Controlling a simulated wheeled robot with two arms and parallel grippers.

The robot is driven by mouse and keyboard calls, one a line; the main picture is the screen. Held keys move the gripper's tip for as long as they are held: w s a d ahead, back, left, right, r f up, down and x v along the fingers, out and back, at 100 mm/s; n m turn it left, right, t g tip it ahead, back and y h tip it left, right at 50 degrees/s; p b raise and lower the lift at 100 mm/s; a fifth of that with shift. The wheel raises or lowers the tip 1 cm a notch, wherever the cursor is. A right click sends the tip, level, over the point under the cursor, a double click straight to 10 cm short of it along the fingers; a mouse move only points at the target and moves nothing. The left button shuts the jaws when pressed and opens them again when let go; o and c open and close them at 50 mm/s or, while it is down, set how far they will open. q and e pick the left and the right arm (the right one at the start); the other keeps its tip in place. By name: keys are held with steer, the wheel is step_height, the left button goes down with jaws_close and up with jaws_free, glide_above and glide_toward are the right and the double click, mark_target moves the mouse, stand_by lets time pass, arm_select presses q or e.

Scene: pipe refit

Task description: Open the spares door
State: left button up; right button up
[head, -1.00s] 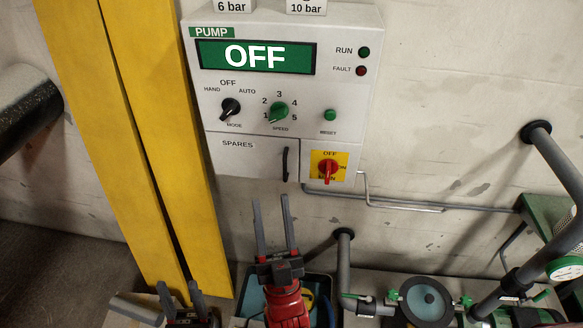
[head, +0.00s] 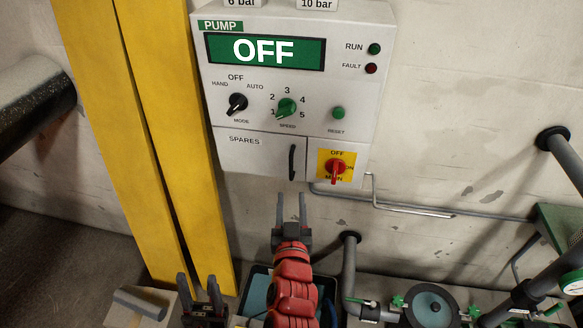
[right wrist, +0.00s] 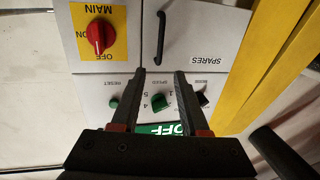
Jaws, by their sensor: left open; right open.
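The spares door (head: 258,157) is a white panel at the lower left of the pump box, and it is closed. Its black vertical handle (head: 292,161) is at the door's right side. My right gripper (head: 291,203) is open and empty, just below the handle in the head view. In the right wrist view, which shows the box upside down, the spares door (right wrist: 205,35) and handle (right wrist: 160,37) lie beyond the open fingers (right wrist: 162,78). My left gripper (head: 197,280) is open and empty, low in the head view.
A red main switch (head: 336,168) on a yellow plate is right of the handle. The mode knob (head: 238,102) and speed knob (head: 287,107) are above the door. A yellow post (head: 190,130) stands at left.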

mark_target(291, 164)
steer(key=w+p, duration=0.1)
steer(key=w, duration=1.1)
steer(key=shift+s, duration=0.1)
jaws_close()
stand_by(1.0)
